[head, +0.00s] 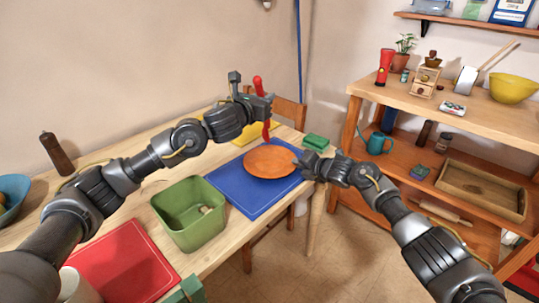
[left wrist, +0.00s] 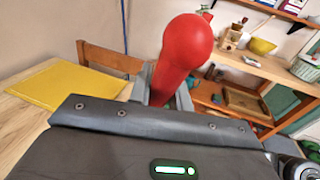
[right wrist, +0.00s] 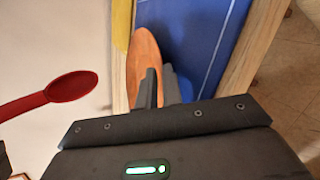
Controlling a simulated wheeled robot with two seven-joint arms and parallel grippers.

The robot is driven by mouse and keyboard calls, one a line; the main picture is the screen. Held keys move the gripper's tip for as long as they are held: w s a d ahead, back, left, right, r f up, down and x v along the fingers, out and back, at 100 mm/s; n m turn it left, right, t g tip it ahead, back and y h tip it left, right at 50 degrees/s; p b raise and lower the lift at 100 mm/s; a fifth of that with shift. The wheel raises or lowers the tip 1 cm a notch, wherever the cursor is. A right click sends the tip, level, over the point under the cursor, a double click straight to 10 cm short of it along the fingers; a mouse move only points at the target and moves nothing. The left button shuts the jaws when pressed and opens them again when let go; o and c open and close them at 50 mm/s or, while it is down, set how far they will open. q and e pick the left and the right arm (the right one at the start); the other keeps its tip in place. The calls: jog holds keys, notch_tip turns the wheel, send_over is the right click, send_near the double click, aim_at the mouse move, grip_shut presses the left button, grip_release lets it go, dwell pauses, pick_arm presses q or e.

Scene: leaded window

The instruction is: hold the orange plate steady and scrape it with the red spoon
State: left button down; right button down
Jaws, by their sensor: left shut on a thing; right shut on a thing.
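The orange plate (head: 268,162) lies on the blue mat on the table. My right gripper (head: 303,166) is shut on its right rim, and the plate also shows between the fingers in the right wrist view (right wrist: 145,48). My left gripper (head: 266,98) is shut on the red spoon (head: 258,84) and holds it upright above the plate's far side. The spoon's rounded handle end fills the middle of the left wrist view (left wrist: 186,45). Its bowl, in the right wrist view (right wrist: 72,87), points down and looks apart from the plate.
A green bin (head: 188,222) stands left of the blue mat (head: 240,195). A red mat (head: 122,262) lies nearer, a yellow mat (head: 250,134) behind. A wooden shelf (head: 450,113) stands to the right.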

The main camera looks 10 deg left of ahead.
jog(key=shift+f, duration=0.1)
jog(key=c, duration=1.5)
grip_release()
jog(key=shift+s+d+f, duration=0.1)
jog(key=shift+d, duration=0.05)
jog(key=v, duration=1.2)
jog(key=shift+a+r, duration=0.3)
